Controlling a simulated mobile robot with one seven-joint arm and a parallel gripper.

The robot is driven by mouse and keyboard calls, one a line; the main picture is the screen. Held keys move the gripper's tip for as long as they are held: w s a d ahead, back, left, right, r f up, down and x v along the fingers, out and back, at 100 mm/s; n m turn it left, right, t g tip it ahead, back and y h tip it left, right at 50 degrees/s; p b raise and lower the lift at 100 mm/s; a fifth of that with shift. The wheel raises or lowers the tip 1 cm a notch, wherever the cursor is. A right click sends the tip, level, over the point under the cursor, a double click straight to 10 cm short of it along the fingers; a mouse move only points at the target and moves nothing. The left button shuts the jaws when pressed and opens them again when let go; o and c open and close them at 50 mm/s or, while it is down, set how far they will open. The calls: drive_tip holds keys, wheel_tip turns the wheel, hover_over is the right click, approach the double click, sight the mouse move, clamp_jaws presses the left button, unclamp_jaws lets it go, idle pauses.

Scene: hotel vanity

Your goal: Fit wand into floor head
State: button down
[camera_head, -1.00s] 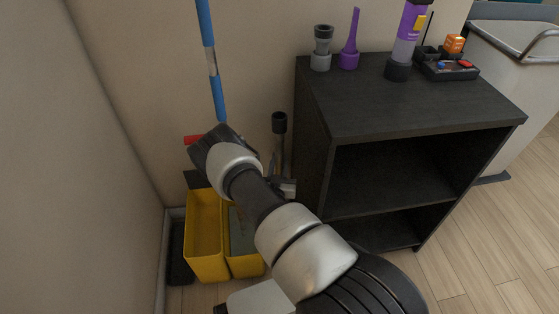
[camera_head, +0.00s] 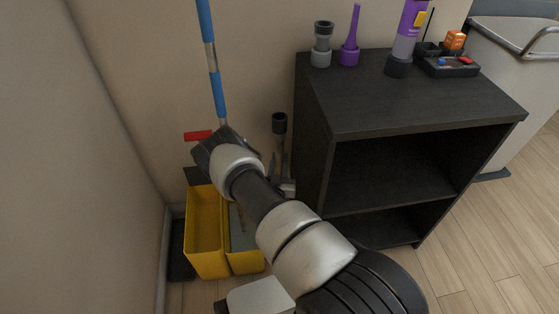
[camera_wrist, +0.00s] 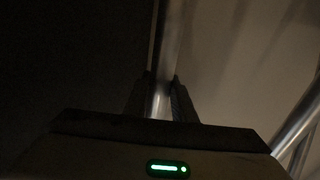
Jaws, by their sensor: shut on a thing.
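A long blue pole with silver bands, which looks like the wand (camera_head: 217,92), stands nearly upright against the back wall. Its lower part is hidden behind my gripper. The wrist view shows a silver tube (camera_wrist: 163,80) between my gripper's fingers (camera_wrist: 160,98), and my gripper is shut on it. In the head view my fingertips are hidden behind my own wrist. I cannot clearly identify the floor head. A grey tube with a dark cup-shaped top (camera_head: 279,124) stands to the right of my gripper, beside the cabinet; its base is partly hidden.
Yellow bins (camera_head: 205,235) stand on the floor below my gripper. A red piece (camera_head: 198,136) shows by the wall. The black cabinet (camera_head: 415,105) to the right bears a grey nozzle (camera_head: 321,45), a purple nozzle (camera_head: 351,40), a purple vacuum (camera_head: 409,30) and a dark tray (camera_head: 450,70).

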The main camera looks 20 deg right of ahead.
sight(279, 171)
drive_tip(key=shift+f, duration=2)
drive_tip(key=shift+f, duration=2.5)
idle(0.4)
drive_tip(key=c, duration=1.4)
unclamp_jaws()
